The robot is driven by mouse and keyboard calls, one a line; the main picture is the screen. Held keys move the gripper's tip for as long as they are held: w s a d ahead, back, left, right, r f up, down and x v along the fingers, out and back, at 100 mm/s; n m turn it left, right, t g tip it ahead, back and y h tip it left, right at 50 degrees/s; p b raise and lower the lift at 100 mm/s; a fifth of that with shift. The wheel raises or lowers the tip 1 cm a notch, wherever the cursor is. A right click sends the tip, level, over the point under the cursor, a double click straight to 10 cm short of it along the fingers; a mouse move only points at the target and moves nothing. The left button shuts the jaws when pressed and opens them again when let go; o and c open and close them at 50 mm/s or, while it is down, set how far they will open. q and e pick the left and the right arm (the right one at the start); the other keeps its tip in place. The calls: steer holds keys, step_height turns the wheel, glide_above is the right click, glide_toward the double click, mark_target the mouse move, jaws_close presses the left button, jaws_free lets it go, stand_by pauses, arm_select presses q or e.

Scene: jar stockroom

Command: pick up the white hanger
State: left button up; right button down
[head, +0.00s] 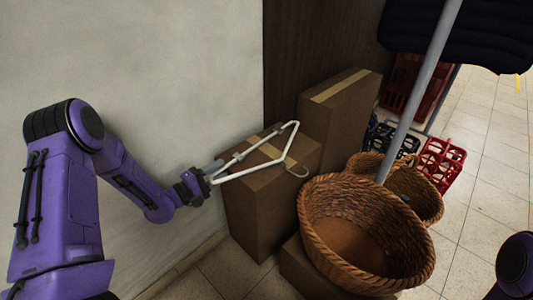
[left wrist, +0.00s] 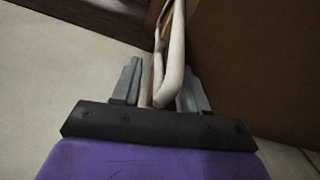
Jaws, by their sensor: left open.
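The white hanger (head: 250,170) lies at the top of a cardboard box (head: 262,218) in the head view, one end reaching past the box's left edge. Its hook points toward the right front. My left gripper (head: 210,174) is at that left end. In the left wrist view the hanger's rounded end (left wrist: 176,55) sits between the two grey fingers of my left gripper (left wrist: 160,88), which are apart. The hanger looks close to the right finger; whether it touches I cannot tell. My right gripper is out of view.
A taller cardboard box (head: 340,115) stands behind. A wicker basket (head: 325,225) rests in front, with more baskets beside it. A grey pole (head: 420,85) rises behind it. Red crates (head: 440,162) stand farther right. A pale wall (head: 180,60) is at left; tiled floor is open at right.

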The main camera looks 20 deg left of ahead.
arm_select(q)
jaws_close()
